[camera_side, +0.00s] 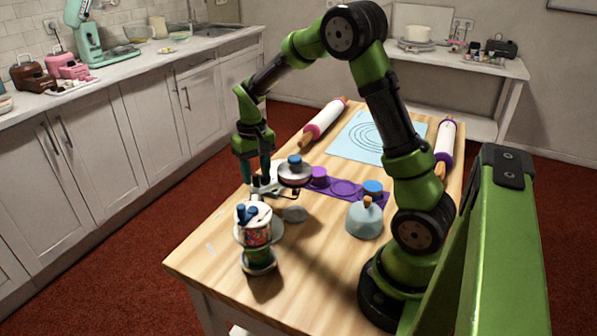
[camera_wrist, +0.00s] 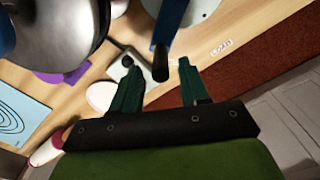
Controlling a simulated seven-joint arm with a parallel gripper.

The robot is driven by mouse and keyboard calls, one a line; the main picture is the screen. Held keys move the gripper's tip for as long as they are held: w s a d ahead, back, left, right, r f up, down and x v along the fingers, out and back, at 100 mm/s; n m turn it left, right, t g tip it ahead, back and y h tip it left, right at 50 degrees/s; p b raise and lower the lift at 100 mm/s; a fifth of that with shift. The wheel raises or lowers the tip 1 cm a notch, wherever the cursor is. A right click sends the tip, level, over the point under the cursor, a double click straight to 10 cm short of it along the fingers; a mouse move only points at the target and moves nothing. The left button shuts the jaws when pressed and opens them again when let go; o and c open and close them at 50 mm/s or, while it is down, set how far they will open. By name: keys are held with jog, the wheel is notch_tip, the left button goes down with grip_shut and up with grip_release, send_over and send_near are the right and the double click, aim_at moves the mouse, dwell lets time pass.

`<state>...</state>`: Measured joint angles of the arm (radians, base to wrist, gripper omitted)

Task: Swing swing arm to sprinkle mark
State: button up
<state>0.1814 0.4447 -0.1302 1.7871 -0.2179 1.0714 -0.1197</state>
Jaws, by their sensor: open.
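My gripper (camera_side: 256,176) points down over the left side of the wooden table, beside a turntable stand with a round silver pan (camera_side: 294,175) topped by a blue knob. In the wrist view my gripper (camera_wrist: 156,62) has its dark green fingers apart. A blue rod with a black tip (camera_wrist: 162,60) shows between them; contact is not visible. Whether this rod belongs to the swing arm is unclear. A small white printed mark (camera_wrist: 222,47) lies on the table to the right; its wording is unreadable.
A sprinkle-filled jar device (camera_side: 257,235) stands near the front. A pale dome (camera_side: 365,220) with a wooden knob stands right of it. A purple strip (camera_side: 343,190), blue mat (camera_side: 375,137) and rolling pins (camera_side: 325,120) lie behind. The table's front corner is clear.

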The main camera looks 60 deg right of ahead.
jog(key=shift+r, duration=3.45)
